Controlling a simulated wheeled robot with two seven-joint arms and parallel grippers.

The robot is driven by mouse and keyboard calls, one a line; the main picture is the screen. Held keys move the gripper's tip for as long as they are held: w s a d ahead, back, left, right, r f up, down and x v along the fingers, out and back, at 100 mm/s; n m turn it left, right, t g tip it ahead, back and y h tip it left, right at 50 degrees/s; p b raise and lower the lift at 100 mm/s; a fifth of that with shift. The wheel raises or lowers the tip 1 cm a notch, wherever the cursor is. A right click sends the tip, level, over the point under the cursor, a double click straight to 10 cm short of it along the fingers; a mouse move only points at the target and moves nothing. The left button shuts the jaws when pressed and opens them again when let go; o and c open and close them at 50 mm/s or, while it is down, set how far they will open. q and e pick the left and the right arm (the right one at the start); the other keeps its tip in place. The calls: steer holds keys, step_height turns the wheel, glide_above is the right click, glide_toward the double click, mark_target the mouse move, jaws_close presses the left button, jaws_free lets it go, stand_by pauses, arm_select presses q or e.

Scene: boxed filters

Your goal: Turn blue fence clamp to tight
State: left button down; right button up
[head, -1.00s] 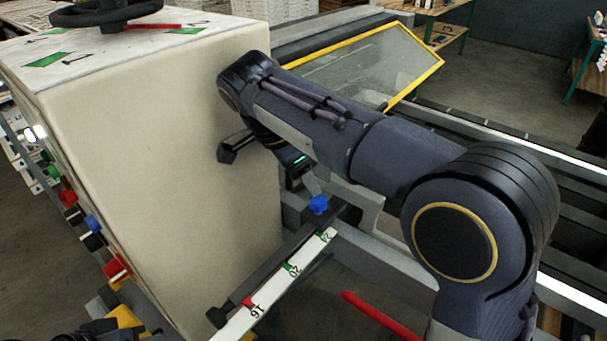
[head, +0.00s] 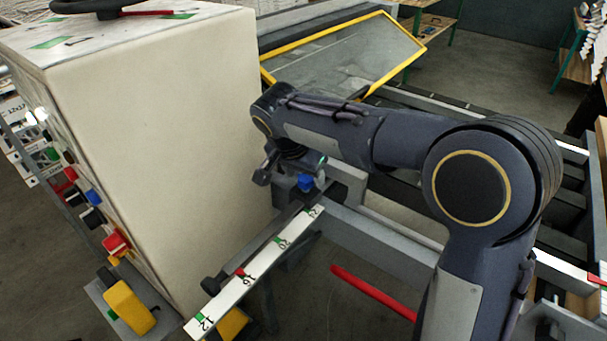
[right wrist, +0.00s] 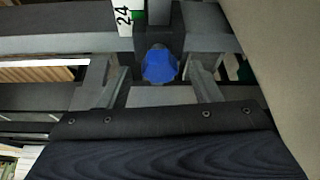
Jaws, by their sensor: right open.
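The blue fence clamp (head: 306,182) is a lobed knob on the dark fence carrier at the far end of the white scale strip (head: 262,262). My right gripper (head: 300,172) is just above and behind it in the head view, coming in from the right. In the right wrist view the blue knob (right wrist: 160,66) lies between the two spread fingers, near their tips, with a gap on each side. The right gripper (right wrist: 152,74) is open and holds nothing. My left gripper is not in view.
A large cream cabinet (head: 160,130) stands close to the left of the right gripper. A yellow-framed clear guard (head: 340,60) is behind the arm. A red bar (head: 372,292) sticks out below the arm. Colored controls line the cabinet's left side.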

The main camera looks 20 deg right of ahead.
steer(key=shift+d+f, duration=0.1)
steer(key=shift+f, duration=0.1)
steer(key=c, duration=1)
steer(key=shift+w+m, duration=0.1)
steer(key=shift+m, duration=0.7)
steer(key=o, duration=1)
